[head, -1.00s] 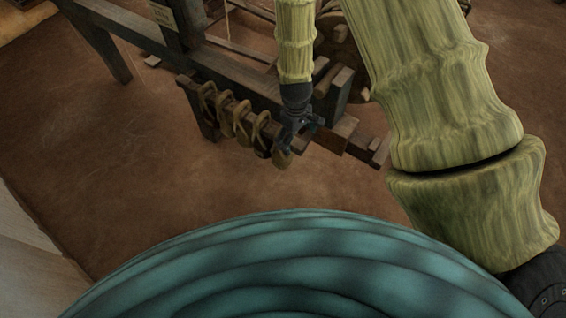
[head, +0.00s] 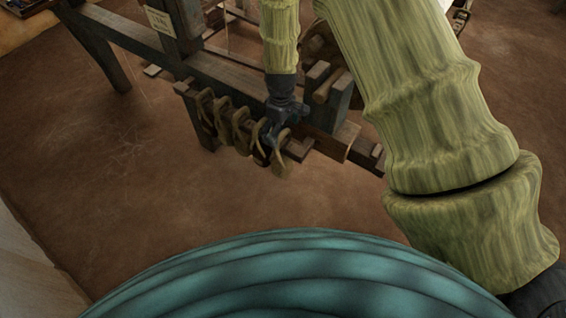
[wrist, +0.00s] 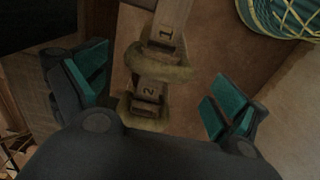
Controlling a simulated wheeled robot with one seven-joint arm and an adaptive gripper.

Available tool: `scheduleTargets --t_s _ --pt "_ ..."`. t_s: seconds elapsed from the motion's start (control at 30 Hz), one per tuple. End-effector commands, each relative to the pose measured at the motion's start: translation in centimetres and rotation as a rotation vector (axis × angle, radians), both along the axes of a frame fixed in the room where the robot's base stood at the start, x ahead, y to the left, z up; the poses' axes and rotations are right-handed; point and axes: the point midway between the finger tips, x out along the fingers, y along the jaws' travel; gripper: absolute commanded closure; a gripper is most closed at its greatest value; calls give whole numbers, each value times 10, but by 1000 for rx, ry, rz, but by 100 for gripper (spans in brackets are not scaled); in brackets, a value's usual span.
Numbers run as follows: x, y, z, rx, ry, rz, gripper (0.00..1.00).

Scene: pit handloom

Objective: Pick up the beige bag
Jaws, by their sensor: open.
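Several beige-brown bags hang by loops in a row on a dark wooden rail (head: 190,93) of the loom in the head view. I cannot tell which one is the beige bag. The rightmost bag (head: 281,165) hangs beside my gripper (head: 276,136), which is over the right end of the row and hides part of it. In the wrist view, my gripper (wrist: 158,90) is open, its teal-padded fingers on both sides of the rail, which is marked 1 and 2. A tan band (wrist: 165,62) by the 1 lies between the fingers, and a second (wrist: 140,112) is partly hidden by my gripper's body.
The loom's dark beam (head: 135,45) and post with a sign (head: 160,20) stand behind the rail. Wooden blocks (head: 338,140) jut out to its right. The brown floor (head: 100,160) in front and left is clear.

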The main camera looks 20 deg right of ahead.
Motion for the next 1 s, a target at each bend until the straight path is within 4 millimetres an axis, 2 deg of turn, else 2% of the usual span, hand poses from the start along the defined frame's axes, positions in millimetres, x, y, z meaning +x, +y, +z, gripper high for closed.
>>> scheduleTargets --t_s 0.17,0.5,0.87,0.9,1.0 --pt "0 0 -11 0 2 -1 3" --pt "-1 0 -48 1 2 -1 3" --pt "0 0 -55 0 0 -1 3" --pt "0 0 -55 0 0 0 5" --pt "0 0 -55 0 0 -1 23"
